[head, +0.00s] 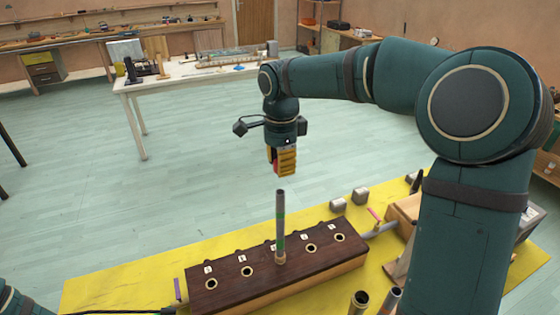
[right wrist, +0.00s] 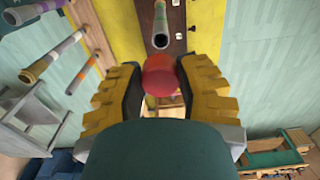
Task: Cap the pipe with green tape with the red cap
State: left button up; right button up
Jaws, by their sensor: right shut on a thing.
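The pipe with green tape (head: 280,228) stands upright in the middle hole of a dark wooden block (head: 215,291). Its top end is open. My right gripper (head: 284,170) is above the pipe top, with a gap between them. It is shut on the red cap (right wrist: 160,75), which sits between the yellow finger pads. The open mouth of the pipe (right wrist: 160,41) shows just beyond the cap in the right wrist view.
The block has several other empty numbered holes and lies on a yellow mat (head: 110,289). Two open pipes (head: 359,300) stand at the front right, near my right arm. Small grey blocks (head: 360,196) lie behind the block. A white table (head: 190,72) stands farther back.

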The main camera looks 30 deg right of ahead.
aim_at(280, 192)
pick_arm(q)
jog(key=shift+w+d+f+b, duration=0.1)
jog(key=shift+w+f+b, duration=0.05)
jog(key=shift+f+b, duration=1.95)
pick_arm(e)
jog(key=shift+w+f, duration=0.1)
jog(key=shift+f, duration=2.8)
pick_arm(q)
jog(key=shift+f, duration=0.1)
jog(key=shift+r+p, duration=0.35)
jog(key=shift+p, duration=0.05)
jog(key=shift+f+b, duration=1.05)
pick_arm(e)
jog(key=shift+f, duration=1.6)
jog(key=o, duration=0.9)
jog(key=shift+r, duration=0.1)
